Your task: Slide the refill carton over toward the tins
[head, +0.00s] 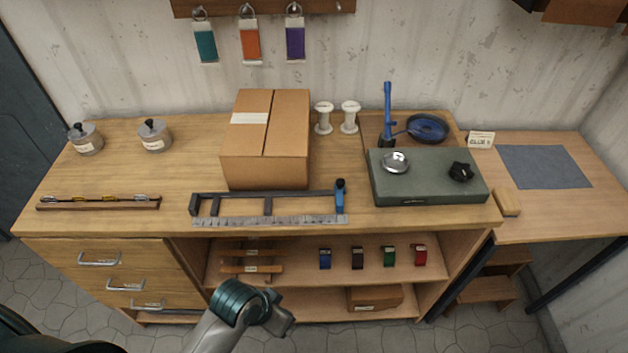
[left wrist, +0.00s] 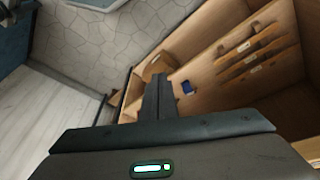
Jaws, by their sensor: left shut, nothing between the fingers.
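The refill carton (head: 265,165) is a large brown box with a white label on its top flap. It stands on the workbench, left of two white spools. Two grey lidded tins, one at far left (head: 86,140) and one nearer the carton (head: 154,137), stand left of it with bare wood between. My left gripper (head: 281,316) is low in front of the bench, below the tabletop and apart from the carton. In the left wrist view its fingers (left wrist: 159,92) are shut and empty, with the bench's shelves beyond. My right gripper is not in view.
A black rack (head: 265,195) and a ruler (head: 270,221) lie close in front of the carton. A thin wooden holder (head: 98,203) lies at the front left. A green slab (head: 428,185) stands at right. Straps hang above the bench.

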